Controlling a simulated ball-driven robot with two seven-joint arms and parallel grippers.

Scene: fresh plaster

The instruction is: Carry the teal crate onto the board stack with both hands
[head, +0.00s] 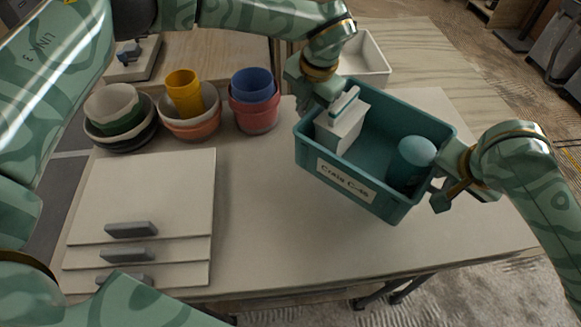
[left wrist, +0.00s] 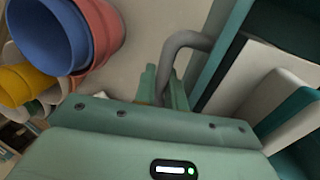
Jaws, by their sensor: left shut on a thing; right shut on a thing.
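The teal crate (head: 309,157), labelled "Crate C-46", is at the right of the table in the head view. It holds a white box-like item (head: 340,128) and a teal rounded item (head: 416,152). My left gripper (head: 318,98) is shut at the crate's left end; the left wrist view shows its fingers (left wrist: 165,90) at a grey loop handle (left wrist: 182,48) beside the crate wall. My right gripper (head: 440,196) is shut at the crate's right end, its grip partly hidden. I cannot tell whether the crate touches the table. The board stack (head: 145,190), pale boards with grey handles, lies at left.
Stacked bowls (head: 118,112), a yellow cup (head: 184,92) in pinkish pots (head: 190,126), and a blue cup (head: 252,85) in a red pot (head: 254,115) stand behind the boards. A white tray (head: 363,62) is behind the crate. The tabletop (head: 252,200) between boards and crate is clear.

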